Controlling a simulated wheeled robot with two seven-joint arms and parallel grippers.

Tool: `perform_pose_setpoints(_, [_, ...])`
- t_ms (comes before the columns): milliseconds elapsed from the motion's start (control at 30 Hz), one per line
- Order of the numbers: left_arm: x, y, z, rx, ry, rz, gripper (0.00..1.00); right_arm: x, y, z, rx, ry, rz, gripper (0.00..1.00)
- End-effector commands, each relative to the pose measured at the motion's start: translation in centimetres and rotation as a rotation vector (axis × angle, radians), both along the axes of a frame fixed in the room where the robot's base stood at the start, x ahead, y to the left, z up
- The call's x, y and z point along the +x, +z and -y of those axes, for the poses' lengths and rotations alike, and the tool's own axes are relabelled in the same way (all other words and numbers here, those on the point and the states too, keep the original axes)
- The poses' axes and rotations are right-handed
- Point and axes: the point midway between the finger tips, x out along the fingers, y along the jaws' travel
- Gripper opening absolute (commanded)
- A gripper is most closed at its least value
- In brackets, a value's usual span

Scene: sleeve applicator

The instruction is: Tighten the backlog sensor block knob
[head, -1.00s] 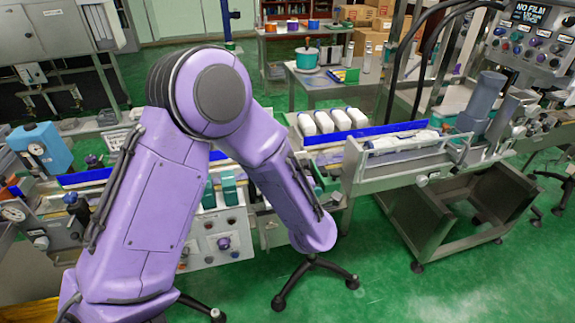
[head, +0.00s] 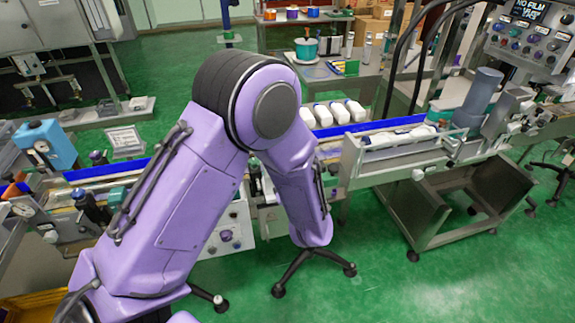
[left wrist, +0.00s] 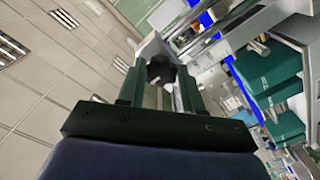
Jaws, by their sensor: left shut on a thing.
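In the left wrist view my left gripper (left wrist: 160,82) has its two dark fingers on either side of a dark lobed knob (left wrist: 161,69). It is shut on the knob. The knob sits against a light grey block (left wrist: 152,47), the sensor block by its look. In the head view my purple left arm crosses the middle of the picture with its elbow high. Its gripper, the knob and the block are hidden behind the arm there. My right gripper is in neither view.
In the left wrist view green boxes (left wrist: 266,72) stand close on the right, beside a blue rail. A metal chute (head: 430,215) stands to the right. Green floor is clear at the front right.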

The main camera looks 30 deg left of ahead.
Motion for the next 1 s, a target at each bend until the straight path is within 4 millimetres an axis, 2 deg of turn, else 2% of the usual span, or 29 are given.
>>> perform_pose_setpoints(400, [0.0,0.1,-0.1,0.007,0.002,-0.005,0.04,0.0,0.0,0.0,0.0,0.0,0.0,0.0])
perform_pose_setpoints(433, [0.0,0.1,-0.1,0.007,0.002,-0.005,0.41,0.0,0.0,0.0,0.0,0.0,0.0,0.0])
perform_pose_setpoints(500, [0.0,0.1,-0.1,0.006,0.001,-0.005,0.6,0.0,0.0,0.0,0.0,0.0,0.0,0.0])
perform_pose_setpoints(833, [-0.2,-0.1,0.3,0.005,-0.001,-0.005,0.6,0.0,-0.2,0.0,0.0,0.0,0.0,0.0])
perform_pose_setpoints(1000, [-2.3,-0.3,2.8,0.005,-0.004,-0.003,0.6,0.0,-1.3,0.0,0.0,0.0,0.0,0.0])
